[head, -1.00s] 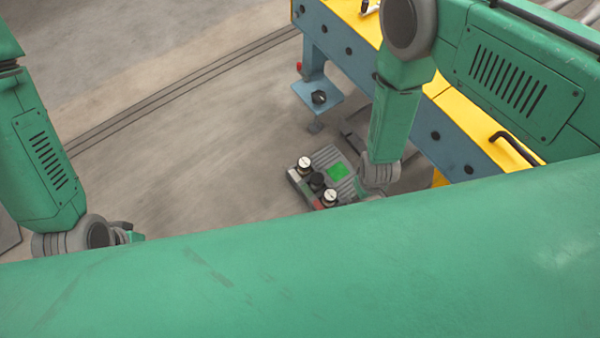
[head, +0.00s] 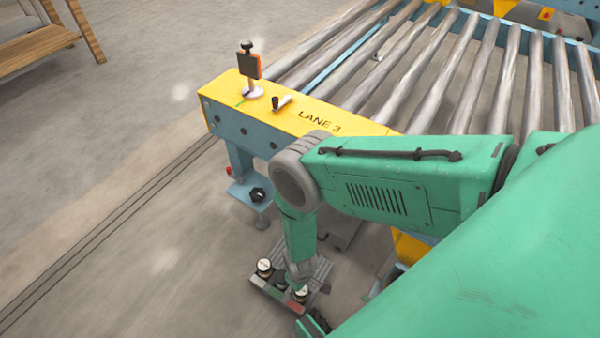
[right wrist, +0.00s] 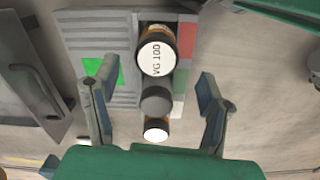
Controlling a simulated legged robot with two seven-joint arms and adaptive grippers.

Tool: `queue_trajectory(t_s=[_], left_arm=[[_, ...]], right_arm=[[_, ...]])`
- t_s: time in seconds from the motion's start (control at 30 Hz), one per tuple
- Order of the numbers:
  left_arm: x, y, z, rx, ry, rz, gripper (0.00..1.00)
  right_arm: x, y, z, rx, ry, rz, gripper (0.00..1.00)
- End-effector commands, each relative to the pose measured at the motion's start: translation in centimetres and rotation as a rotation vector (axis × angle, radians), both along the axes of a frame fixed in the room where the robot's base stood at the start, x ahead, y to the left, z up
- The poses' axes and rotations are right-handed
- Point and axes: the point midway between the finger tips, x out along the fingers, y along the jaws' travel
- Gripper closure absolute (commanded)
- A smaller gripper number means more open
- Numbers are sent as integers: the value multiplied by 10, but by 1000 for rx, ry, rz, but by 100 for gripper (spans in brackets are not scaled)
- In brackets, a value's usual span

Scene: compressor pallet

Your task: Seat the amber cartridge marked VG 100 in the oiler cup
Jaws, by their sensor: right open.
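The amber cartridge marked VG 100 (right wrist: 154,58) stands in a grey ribbed tray (right wrist: 105,20), its white-topped cap facing my right wrist camera. A dark cap (right wrist: 156,100) and a second white-topped cartridge (right wrist: 156,129), its marking unreadable, stand in line with it. My right gripper (right wrist: 150,92) is open, its fingers apart on either side of this row, touching nothing that I can see. In the head view the cartridge beside the tray's red patch (head: 302,293) appears to be the VG 100 one. I cannot identify the oiler cup for certain. My left gripper is out of view.
The tray sits low beside a roller conveyor with a yellow beam (head: 300,115) marked LANE 3. A small stand (head: 249,72) and a lever (head: 283,102) are on that beam. A blue bracket with a black knob (head: 258,194) is below.

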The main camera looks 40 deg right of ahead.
Motion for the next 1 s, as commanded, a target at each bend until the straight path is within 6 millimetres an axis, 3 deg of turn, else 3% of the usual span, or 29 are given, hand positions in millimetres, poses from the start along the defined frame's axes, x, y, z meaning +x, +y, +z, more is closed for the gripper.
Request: queue_trajectory(t_s=[0.03, 0.2, 0.53, 0.7, 1.0], left_arm=[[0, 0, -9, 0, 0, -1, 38], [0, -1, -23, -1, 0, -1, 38], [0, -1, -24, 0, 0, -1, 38], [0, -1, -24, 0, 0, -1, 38], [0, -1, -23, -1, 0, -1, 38]], right_arm=[[-2, -1, -14, 1, 2, -2, 34], [-3, -1, -37, -2, 3, -1, 34], [-2, -1, -40, -4, 1, -2, 34], [-3, -1, -41, -2, 2, -2, 93], [-3, -2, -39, -5, 2, -2, 93]])
